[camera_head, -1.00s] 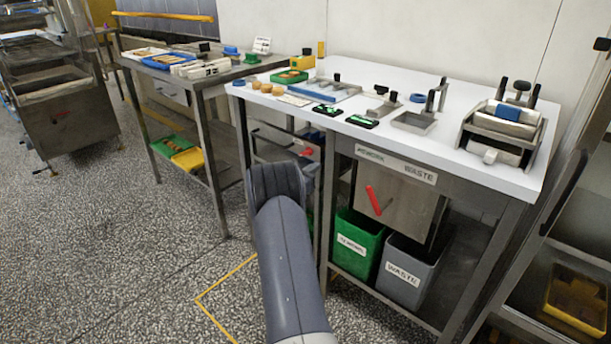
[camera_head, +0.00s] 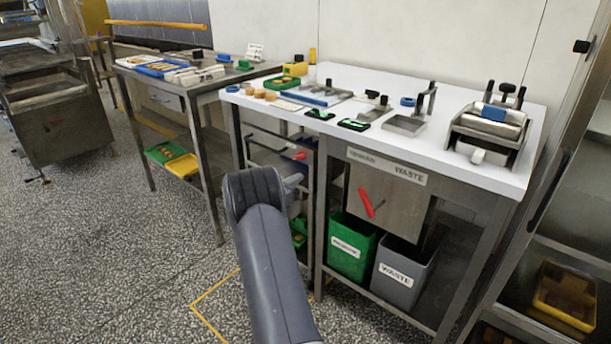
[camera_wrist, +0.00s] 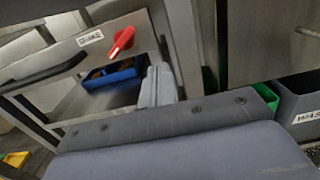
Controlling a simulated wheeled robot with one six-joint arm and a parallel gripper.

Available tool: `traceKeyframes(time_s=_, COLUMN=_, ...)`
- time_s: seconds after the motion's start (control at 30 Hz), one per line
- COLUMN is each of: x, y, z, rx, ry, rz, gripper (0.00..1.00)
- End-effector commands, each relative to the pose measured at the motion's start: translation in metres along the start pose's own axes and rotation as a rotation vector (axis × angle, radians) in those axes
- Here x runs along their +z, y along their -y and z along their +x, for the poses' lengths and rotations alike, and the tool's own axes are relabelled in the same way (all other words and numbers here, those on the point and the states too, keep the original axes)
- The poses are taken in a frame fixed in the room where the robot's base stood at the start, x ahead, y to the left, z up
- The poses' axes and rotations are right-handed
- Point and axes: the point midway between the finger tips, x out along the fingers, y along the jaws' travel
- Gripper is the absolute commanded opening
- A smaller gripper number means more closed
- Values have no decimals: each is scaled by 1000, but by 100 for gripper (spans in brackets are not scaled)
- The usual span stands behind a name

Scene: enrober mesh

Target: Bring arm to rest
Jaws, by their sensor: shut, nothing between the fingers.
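My arm reaches up from the bottom of the head view, its dark grey links in front of the workbench's left end. My gripper shows in the wrist view (camera_wrist: 158,82) as two light grey fingers close together, with nothing between them. In the head view most of it is hidden behind my arm. In the wrist view the fingers point toward a drawer front with a red handle (camera_wrist: 121,42). A blue bin (camera_wrist: 113,74) is beyond them. I see no contact with either.
The white-topped workbench (camera_head: 455,170) holds small tools and a roller device (camera_head: 490,132). A green bin (camera_head: 351,247) and a grey waste bin (camera_head: 402,272) stand beneath. A steel table (camera_head: 205,88) is at left. Speckled floor (camera_head: 110,250) is clear at lower left.

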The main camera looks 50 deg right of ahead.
Motion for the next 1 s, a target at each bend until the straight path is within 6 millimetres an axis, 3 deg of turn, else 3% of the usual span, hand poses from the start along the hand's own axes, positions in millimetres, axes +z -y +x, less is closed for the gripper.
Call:
traceKeyframes(time_s=0.2, x=2, y=-1, z=-50, rx=2, ry=-1, rz=-1, gripper=0)
traceKeyframes(time_s=0.4, x=1, y=0, z=-75, rx=0, ry=-1, rz=1, gripper=0)
traceKeyframes(time_s=0.83, x=0, y=0, z=-80, rx=-2, ry=-1, rz=0, gripper=0)
traceKeyframes(time_s=1.0, x=-1, y=0, z=-70, rx=-3, ry=-1, rz=2, gripper=0)
